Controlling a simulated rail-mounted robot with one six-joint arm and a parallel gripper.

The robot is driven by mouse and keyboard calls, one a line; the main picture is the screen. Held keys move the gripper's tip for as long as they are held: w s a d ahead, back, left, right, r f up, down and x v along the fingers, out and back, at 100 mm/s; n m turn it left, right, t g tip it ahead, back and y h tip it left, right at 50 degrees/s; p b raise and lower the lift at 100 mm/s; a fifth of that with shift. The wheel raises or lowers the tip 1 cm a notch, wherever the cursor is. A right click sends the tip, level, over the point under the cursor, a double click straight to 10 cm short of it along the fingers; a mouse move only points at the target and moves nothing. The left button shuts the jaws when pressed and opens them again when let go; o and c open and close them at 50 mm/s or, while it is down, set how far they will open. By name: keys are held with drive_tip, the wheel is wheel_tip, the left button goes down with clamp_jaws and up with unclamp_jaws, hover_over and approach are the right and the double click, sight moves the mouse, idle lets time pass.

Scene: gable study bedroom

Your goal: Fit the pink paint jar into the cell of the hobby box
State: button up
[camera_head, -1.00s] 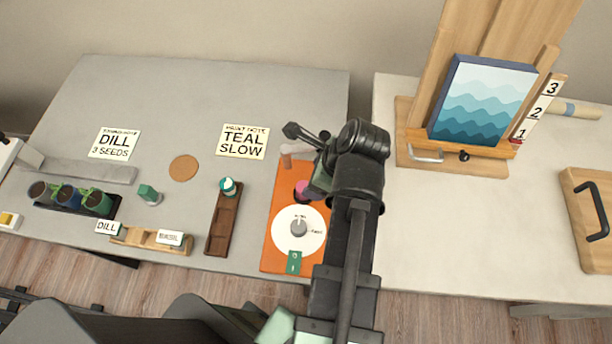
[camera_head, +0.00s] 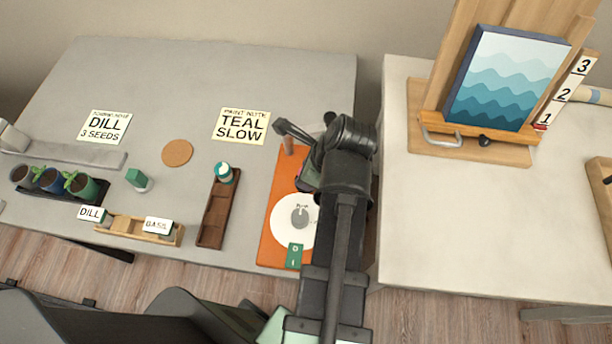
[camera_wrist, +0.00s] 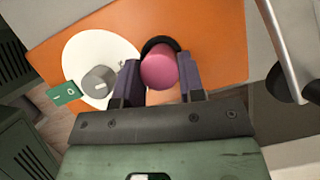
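The pink paint jar (camera_wrist: 158,70) stands between the two fingers of my gripper (camera_wrist: 160,80) in the wrist view, by a black ring on an orange board. The fingers flank it closely; I cannot tell whether they touch it. In the head view my gripper (camera_head: 306,182) is over the orange board, and my arm hides most of the jar. The brown hobby box (camera_head: 205,239) lies left of the board. A teal-capped jar (camera_head: 224,173) occupies its far end; its nearer cells look empty.
The orange board (camera_head: 273,248) carries a white dial (camera_head: 283,231) with a grey knob and a wooden post (camera_head: 288,146). A "TEAL SLOW" note (camera_head: 241,126) lies behind the hobby box. A cork disc (camera_head: 177,153) and a light wooden tray (camera_head: 127,235) are further left.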

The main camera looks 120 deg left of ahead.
drive_tip(key=c, duration=0.4)
drive_tip(key=shift+r, duration=0.1)
wheel_tip(320, 180, up, 20)
drive_tip(key=p, duration=2)
